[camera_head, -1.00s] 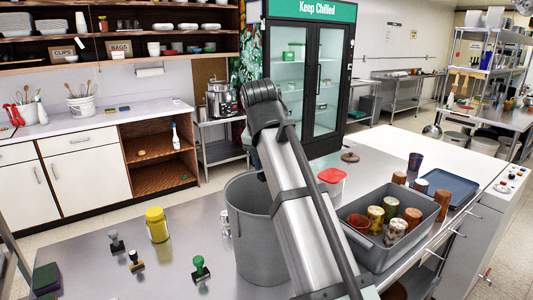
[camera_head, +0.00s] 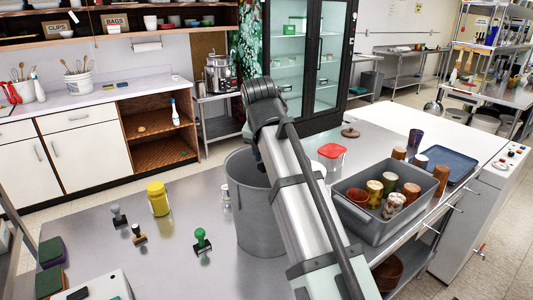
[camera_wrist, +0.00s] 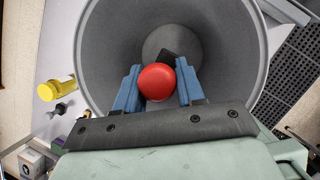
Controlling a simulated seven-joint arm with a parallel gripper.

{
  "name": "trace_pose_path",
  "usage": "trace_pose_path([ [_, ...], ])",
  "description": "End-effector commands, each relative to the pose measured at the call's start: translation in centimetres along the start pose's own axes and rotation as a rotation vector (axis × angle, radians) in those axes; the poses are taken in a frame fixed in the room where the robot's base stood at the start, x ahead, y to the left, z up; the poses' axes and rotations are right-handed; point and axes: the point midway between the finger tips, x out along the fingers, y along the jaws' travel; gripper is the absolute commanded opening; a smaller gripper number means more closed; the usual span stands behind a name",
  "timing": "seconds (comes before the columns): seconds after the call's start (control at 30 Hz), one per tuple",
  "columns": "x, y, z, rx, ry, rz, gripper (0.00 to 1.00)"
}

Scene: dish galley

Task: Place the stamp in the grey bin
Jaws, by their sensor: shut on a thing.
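A stamp with a round red handle (camera_wrist: 157,83) is between the blue fingers of my gripper (camera_wrist: 159,86) in the wrist view. The fingers are shut on it, and its lower part is mostly hidden below the handle. The grey bin (camera_wrist: 97,40) is a tall round can, and its open mouth surrounds the stamp and fingertips in that view. How deep the stamp sits relative to the rim, I cannot tell. In the head view the grey bin (camera_head: 262,226) stands on the steel counter, partly covered by my arm, which also hides the gripper and stamp.
Left of the bin are a green stamp (camera_head: 202,242), a grey stamp (camera_head: 118,216), a black-and-tan stamp (camera_head: 138,236) and a yellow jar (camera_head: 158,198). To the right are a red-lidded tub (camera_head: 331,155), a grey tray (camera_head: 370,227) of cups and a blue tray (camera_head: 450,166).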

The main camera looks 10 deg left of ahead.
Motion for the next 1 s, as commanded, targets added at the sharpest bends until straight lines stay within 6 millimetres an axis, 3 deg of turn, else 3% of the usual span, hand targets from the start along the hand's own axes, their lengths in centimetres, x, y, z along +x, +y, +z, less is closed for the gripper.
trace_pose_path([
  [0.03,-0.01,0.00,0.01,0.000,0.000,0.000,0.04],
  [0.07,0.00,0.00,0.00,0.000,0.000,0.000,0.39],
  [0.37,-0.01,0.00,0.00,0.000,0.000,0.000,0.68],
  [1.0,-0.13,0.02,0.07,0.000,0.000,0.000,0.68],
])
